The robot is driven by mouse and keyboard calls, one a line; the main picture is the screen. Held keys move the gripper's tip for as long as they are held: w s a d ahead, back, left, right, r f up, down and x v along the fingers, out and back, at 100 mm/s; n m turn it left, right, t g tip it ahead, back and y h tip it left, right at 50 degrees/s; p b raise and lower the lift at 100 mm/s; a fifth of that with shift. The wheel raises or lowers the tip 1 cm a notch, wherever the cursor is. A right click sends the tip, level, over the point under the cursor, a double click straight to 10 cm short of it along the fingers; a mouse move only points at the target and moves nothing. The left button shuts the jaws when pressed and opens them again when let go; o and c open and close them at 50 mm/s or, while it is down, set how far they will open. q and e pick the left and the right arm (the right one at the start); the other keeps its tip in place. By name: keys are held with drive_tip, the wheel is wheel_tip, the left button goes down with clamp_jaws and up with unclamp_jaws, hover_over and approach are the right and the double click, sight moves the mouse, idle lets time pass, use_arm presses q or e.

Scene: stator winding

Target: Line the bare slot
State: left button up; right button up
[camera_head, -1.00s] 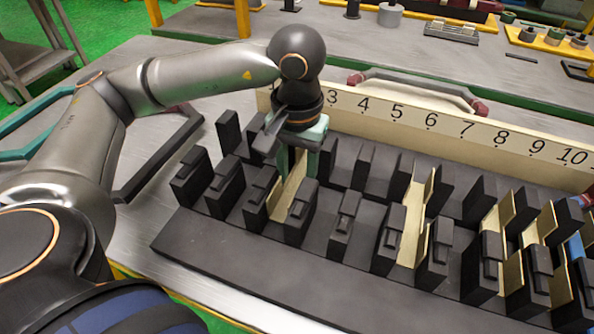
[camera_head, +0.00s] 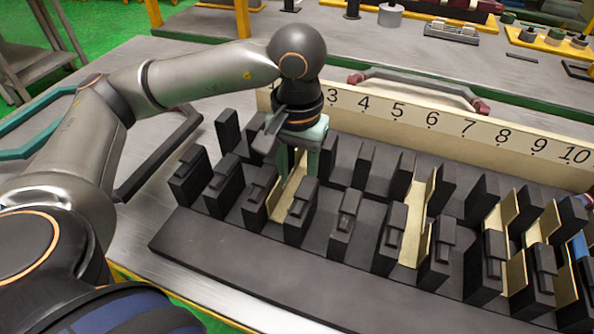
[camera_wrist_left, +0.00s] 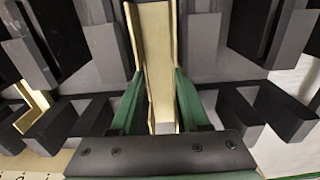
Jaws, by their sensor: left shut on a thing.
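My left gripper (camera_head: 299,160) points down into the stator block (camera_head: 260,280) near the left end of the number board. Its green fingers are shut on a cream slot liner (camera_head: 283,200), which sits between two rows of black teeth. In the left wrist view the fingers (camera_wrist_left: 158,105) press on both sides of this U-shaped liner (camera_wrist_left: 157,50), which runs along the slot. Whether it touches the slot floor cannot be told. Another cream liner (camera_head: 413,230) stands in a slot further right. The slots between the two show no liner. My right gripper is out of view.
The number board (camera_head: 450,125) stands behind the teeth, with 3 to 10 readable. More cream liners (camera_head: 517,272) and a blue piece are in slots at the right. A dark red-ended handle (camera_head: 420,85) lies behind the board. Black teeth crowd closely around the gripper.

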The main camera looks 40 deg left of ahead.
sight(297, 185)
use_arm(q)
drive_tip(key=shift+f, duration=0.35)
drive_tip(key=o, duration=1.1)
drive_tip(key=shift+f, duration=0.15)
drive_tip(key=shift+c, duration=0.2)
drive_tip(key=shift+r, duration=0.2)
drive_tip(key=shift+r+p, duration=0.3)
drive_tip(key=shift+r, duration=0.4)
drive_tip(key=shift+r, duration=0.15)
wheel_tip(297, 185, up, 8)
drive_tip(key=p, duration=0.5)
drive_tip(key=shift+f, duration=0.2)
